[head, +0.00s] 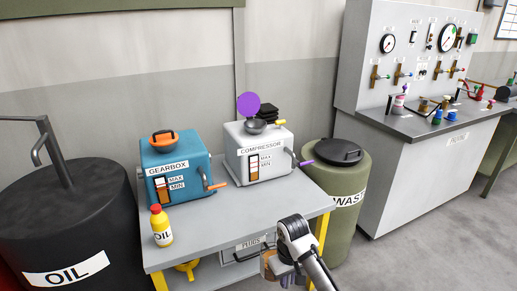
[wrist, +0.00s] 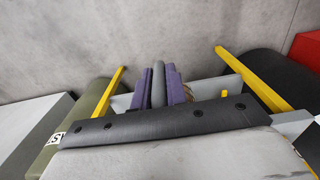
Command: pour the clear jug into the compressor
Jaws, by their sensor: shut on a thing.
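The compressor (head: 262,158) is a white box on the table, with a grey funnel-like bowl (head: 256,126) on top, an upright purple disc (head: 249,104) behind it, a MAX/MIN gauge on its front and a purple-handled tap at its right. My gripper (head: 280,267) is low in front of the table's right part, below the tabletop. It is shut on a grey bar-like part (wrist: 158,84) that seems to be the clear jug's handle. A small amber-tinted part of the jug (head: 267,264) shows beside the fingers; most of it is hidden.
On the table (head: 215,225) stand the blue gearbox (head: 176,165) and a yellow oil bottle (head: 161,227). A PLUGS drawer (head: 245,248) and yellow funnel (head: 187,268) are below. A black oil drum (head: 65,215) stands left, a green waste drum (head: 350,190) right.

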